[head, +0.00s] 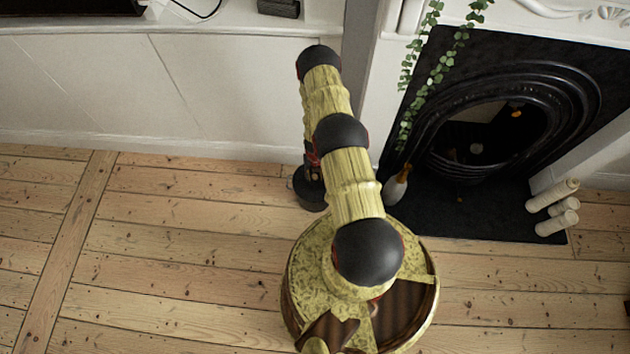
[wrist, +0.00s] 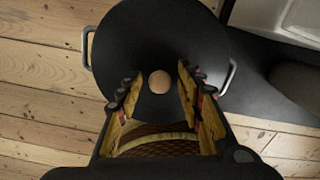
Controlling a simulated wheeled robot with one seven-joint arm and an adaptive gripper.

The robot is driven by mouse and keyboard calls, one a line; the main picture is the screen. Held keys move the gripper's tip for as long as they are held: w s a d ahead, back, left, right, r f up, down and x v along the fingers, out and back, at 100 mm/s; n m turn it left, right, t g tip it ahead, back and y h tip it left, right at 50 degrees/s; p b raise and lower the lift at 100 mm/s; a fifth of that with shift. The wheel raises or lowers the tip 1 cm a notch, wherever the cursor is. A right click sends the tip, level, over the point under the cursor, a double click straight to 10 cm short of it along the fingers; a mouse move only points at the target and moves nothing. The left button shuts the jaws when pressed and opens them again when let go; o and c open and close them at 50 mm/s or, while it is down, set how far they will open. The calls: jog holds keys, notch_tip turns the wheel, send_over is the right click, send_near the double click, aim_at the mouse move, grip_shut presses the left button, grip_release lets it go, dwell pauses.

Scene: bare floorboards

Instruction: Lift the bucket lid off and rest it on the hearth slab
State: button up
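The dark bucket (head: 309,197) stands on the floorboards at the left edge of the hearth slab (head: 475,217), partly hidden by my arm. In the wrist view its round black lid (wrist: 155,35) fills the upper middle, with a pale wooden knob (wrist: 160,82) at its centre and a metal handle at each side. The lid is on the bucket. My gripper (wrist: 160,76) is open above the lid, with one finger on each side of the knob and gaps between. The slab also shows in the wrist view (wrist: 255,75). In the head view the fingertips are hidden.
A whitish bottle-shaped vase (head: 396,187) stands on the slab's left part, near the bucket. Pale rolled logs or candles (head: 556,208) lie at its right end. The fireplace (head: 490,125) rises behind. The slab's front middle is clear. A trailing plant (head: 433,75) hangs above.

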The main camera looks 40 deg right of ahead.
grip_shut()
dwell(0.8)
